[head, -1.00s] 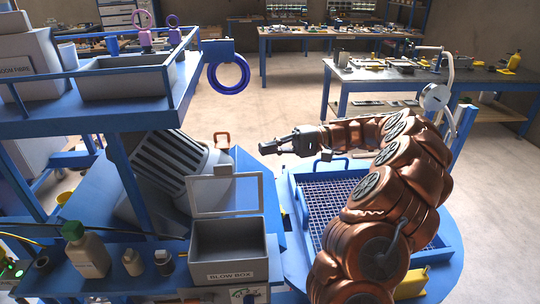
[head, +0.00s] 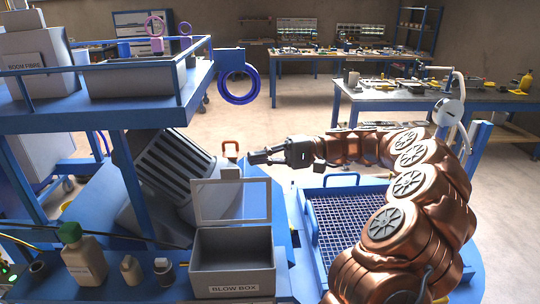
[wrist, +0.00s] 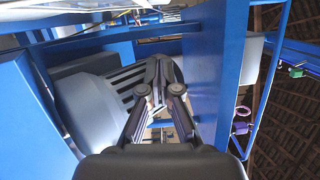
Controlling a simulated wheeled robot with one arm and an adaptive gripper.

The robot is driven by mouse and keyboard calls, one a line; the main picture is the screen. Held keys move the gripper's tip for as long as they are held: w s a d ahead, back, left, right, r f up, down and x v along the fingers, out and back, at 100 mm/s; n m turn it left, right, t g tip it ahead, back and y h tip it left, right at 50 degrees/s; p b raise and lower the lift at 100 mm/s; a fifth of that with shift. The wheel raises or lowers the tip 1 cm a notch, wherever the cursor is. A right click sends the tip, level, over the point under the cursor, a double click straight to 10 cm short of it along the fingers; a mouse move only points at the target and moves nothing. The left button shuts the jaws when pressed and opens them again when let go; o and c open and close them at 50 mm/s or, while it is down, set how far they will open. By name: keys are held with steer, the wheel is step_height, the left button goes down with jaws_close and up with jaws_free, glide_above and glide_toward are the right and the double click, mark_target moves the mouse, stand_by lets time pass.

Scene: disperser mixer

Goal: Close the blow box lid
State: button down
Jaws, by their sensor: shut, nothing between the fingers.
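The blow box (head: 232,262) is a grey open-topped box with a "BLOW BOX" label on its front, standing at the front of the blue bench. Its lid (head: 231,183), a light frame with a clear-looking panel, stands upright at the box's back edge, so the box is open. My gripper (head: 256,157) is shut and empty, behind and above the lid, a little to its right, pointing left and apart from it. In the wrist view my gripper's fingers (wrist: 158,75) are together in front of the grey ribbed motor housing (wrist: 85,105); the box and lid do not show there.
The ribbed grey motor (head: 170,170) lies left of my gripper. A blue upper shelf (head: 100,117) with bins overhangs at left, with a blue ring (head: 238,100) hanging from it. Bottles (head: 83,258) stand left of the box. A blue tray with a grid (head: 345,220) lies at right.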

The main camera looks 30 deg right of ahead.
mark_target(232, 198)
steer(key=s+a+p, duration=0.2)
steer(key=s+a, duration=0.1)
steer(key=a, duration=0.2)
steer(key=shift+a+r+p, duration=0.2)
steer(key=shift+a+p, duration=0.1)
steer(key=shift+p, duration=0.05)
steer(key=shift+s+a+b, duration=0.1)
steer(key=shift+b, duration=0.2)
